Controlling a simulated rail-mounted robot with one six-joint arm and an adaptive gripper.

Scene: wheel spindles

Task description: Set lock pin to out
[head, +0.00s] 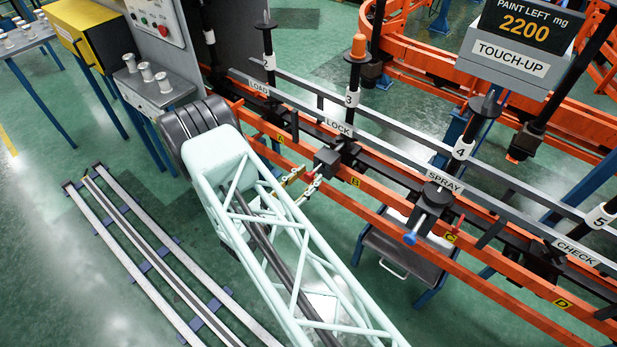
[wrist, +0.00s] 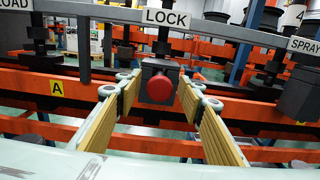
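The lock pin shows in the wrist view as a round red knob (wrist: 159,88) on a dark block (wrist: 160,68) under the LOCK sign (wrist: 166,17). The block also shows in the head view (head: 327,159), beside the orange rail. My gripper (wrist: 160,95) is open, with yellow-padded fingers left and right of the knob and a visible gap on each side. In the head view my gripper (head: 300,184) is just in front of the block. I cannot tell how far the knob stands out from the block.
Orange rails and a grey sign bar run behind the block. A spindle with an orange top (head: 358,48) stands behind the LOCK sign. A grey tray (head: 395,258) is below the rails.

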